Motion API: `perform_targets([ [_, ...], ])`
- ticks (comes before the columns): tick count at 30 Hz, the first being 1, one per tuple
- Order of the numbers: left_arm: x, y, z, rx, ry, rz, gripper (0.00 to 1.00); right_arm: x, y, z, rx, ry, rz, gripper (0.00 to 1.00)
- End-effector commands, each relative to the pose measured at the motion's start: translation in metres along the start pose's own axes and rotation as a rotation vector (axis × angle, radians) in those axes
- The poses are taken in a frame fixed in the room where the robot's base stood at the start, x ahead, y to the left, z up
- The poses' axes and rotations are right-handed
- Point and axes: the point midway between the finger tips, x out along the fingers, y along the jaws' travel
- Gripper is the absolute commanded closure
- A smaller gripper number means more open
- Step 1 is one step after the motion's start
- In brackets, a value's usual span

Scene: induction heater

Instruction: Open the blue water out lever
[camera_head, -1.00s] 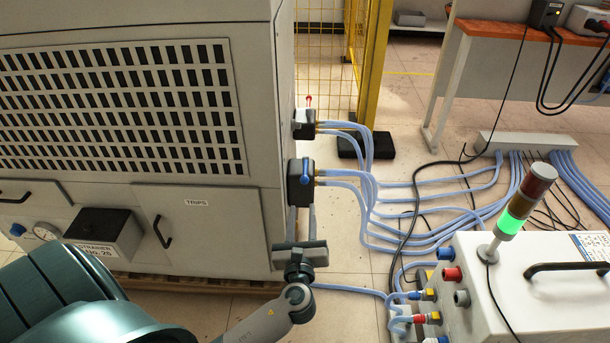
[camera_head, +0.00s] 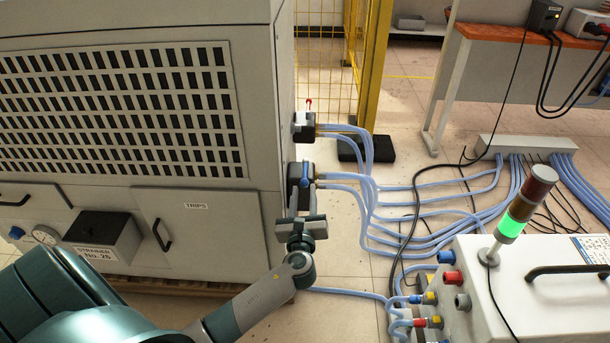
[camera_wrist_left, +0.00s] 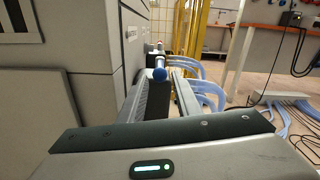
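The blue lever (camera_head: 306,181) is on the lower dark valve block (camera_head: 298,175) on the right side of the large grey cabinet. In the left wrist view its round blue end (camera_wrist_left: 160,74) shows ahead, near the line between my fingertips. My left gripper (camera_head: 304,202) is just below and in front of the lower valve in the head view. Its two fingers (camera_wrist_left: 165,92) stand apart with nothing clearly held between them. Contact with the lever cannot be told. My right gripper is not in view.
An upper valve with a red lever (camera_head: 308,102) sits above the blue one. Pale blue hoses (camera_head: 350,180) run from both valves to the right. A grey machine (camera_head: 530,285) with a signal lamp stands at the front right. A yellow fence post (camera_head: 375,70) is behind.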

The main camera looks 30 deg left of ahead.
Motion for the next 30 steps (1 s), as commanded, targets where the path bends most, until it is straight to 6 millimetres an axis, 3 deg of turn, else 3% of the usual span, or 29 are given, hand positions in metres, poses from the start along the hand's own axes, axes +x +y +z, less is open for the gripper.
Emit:
perform_targets([
  [9,0.057,0.000,0.000,0.000,-0.002,0.002,0.70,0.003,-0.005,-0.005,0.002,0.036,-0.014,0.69],
  [15,0.078,0.000,0.000,0.001,-0.001,0.000,0.70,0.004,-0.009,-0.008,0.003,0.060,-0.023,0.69],
  [29,0.086,0.000,0.000,0.000,0.000,0.000,0.70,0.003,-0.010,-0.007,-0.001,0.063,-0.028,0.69],
  [30,0.086,0.000,0.000,0.000,0.000,0.000,0.79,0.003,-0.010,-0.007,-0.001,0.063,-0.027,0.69],
])
